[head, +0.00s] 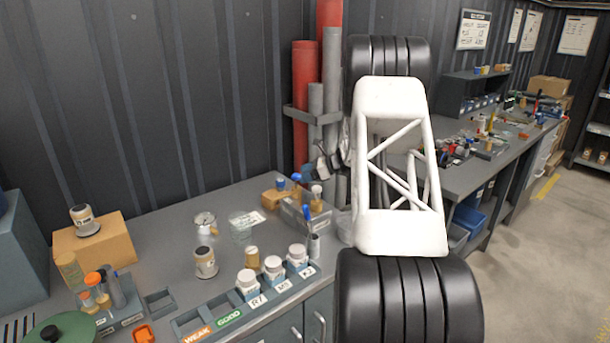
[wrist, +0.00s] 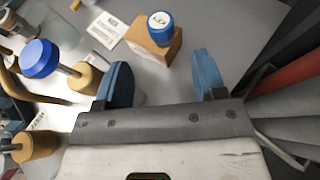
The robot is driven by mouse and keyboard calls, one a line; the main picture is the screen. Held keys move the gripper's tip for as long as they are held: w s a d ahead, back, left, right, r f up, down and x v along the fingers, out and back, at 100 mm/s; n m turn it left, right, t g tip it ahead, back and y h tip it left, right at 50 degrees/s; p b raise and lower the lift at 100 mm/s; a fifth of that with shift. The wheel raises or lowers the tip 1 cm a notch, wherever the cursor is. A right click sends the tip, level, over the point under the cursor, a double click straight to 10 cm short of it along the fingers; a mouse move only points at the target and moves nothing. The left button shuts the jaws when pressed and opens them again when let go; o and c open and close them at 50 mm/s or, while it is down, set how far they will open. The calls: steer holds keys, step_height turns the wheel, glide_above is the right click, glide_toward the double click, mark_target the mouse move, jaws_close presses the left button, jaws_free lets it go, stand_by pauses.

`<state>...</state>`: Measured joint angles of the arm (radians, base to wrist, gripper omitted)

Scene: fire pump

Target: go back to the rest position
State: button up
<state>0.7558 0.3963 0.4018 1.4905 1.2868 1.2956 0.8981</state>
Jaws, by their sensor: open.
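My gripper (wrist: 162,82) shows in the wrist view with its two blue fingers spread apart and nothing between them but grey table surface. It is above the back right part of the workbench (head: 155,230). In the head view my white and black arm hides much of the right side, and the gripper (head: 325,162) is only partly seen beside the arm's left edge.
Labelled white-lidded jars (head: 273,270) stand in a row at the bench's front. A tan box (head: 95,245) carries a small jar. Blue-topped and wooden-handled tools (wrist: 40,60) stand close left of my gripper. Red pipes (head: 304,100) rise behind the bench. The bench middle has bare patches.

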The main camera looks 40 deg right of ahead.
stand_by(0.4)
steer(key=a+r+n+g+h, duration=0.2)
steer(key=a+r+n+h, duration=0.1)
steer(key=a+r, duration=0.55)
steer(key=s+a+r+n+g, duration=0.1)
steer(key=s+a+r+n, duration=0.2)
steer(key=s+a, duration=0.35)
steer(key=s+a+r+n+g+h, duration=0.1)
steer(key=s+a+r+n+g, duration=0.15)
steer(key=a, duration=0.65)
steer(key=s+a+r+n, duration=0.4)
steer(key=s+a, duration=0.1)
steer(key=a, duration=0.3)
steer(key=s+a+n+g+h, duration=0.25)
steer(key=s+a+n, duration=0.45)
steer(key=s+a, duration=0.75)
steer(key=s+a+f+n+h, duration=0.1)
steer(key=s+n, duration=0.1)
steer(key=s, duration=0.4)
steer(key=s+a+f+n+h, duration=0.1)
steer(key=s+n, duration=0.2)
steer(key=s, duration=0.4)
steer(key=s+a+f+n+t+h, duration=0.1)
steer(key=s+a+n, duration=0.1)
steer(key=s, duration=0.4)
steer(key=shift+s+f, duration=0.3)
steer(key=shift+s, duration=0.05)
